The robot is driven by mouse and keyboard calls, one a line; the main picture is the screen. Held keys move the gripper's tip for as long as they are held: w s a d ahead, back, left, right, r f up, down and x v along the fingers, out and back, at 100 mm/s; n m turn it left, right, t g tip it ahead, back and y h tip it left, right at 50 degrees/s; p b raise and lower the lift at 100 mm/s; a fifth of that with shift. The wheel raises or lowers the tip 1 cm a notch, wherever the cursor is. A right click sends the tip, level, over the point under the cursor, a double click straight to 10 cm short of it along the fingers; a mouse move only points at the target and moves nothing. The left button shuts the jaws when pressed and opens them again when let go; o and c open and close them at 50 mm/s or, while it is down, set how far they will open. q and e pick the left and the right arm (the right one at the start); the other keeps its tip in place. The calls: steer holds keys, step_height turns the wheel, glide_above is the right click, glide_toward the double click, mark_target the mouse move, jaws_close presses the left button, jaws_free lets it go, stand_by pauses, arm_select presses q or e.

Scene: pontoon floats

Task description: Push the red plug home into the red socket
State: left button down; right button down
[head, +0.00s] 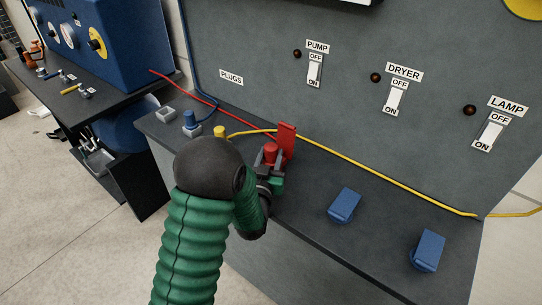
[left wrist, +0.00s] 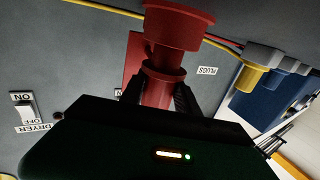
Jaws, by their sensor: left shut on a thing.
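The red plug (left wrist: 156,90) is upright between the fingers of my left gripper (head: 268,163), which is shut on it. In the head view the plug's top (head: 270,150) shows above the fingers. In the upside-down left wrist view, the wide red socket (left wrist: 178,27) is beyond the plug's collar, with a narrower red length between them. Plug and socket look roughly in line. I cannot tell how far the pin is in. My gripper hides the socket in the head view. My right gripper is not in view.
A red upright plate (head: 287,139) stands close behind the plug. A yellow cable (head: 375,174) runs along the shelf. Yellow (head: 220,131) and blue (head: 190,118) plugs stand to the left; two blue blocks (head: 343,205) (head: 428,250) lie right. The grey panel bounds the back.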

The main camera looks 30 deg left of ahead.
mark_target(270, 162)
arm_select(q)
steer(key=shift+f, duration=0.3)
steer(key=c, duration=0.8)
jaws_free()
steer(key=shift+s+d+b, duration=0.2)
steer(key=shift+s+b, duration=0.1)
steer(key=shift+s, duration=0.2)
steer(key=v, duration=0.3)
steer(key=shift+s+d+f, duration=0.1)
steer(key=shift+s+d, duration=0.05)
steer(key=shift+s, duration=0.15)
steer(key=p+v, duration=0.3)
steer(key=p, duration=0.1)
steer(key=r+p+v, duration=0.1)
steer(key=p+v, duration=0.1)
steer(key=p, duration=0.3)
steer(key=shift+s+d+r, duration=0.1)
steer(key=shift+s+d, duration=0.05)
steer(key=shift+s, duration=0.25)
steer(key=p+v, duration=0.1)
steer(key=v, duration=0.1)
steer(key=p+v, duration=0.2)
steer(key=f+p+v, duration=0.1)
steer(key=p+v, duration=0.1)
steer(key=shift+s+d, duration=0.1)
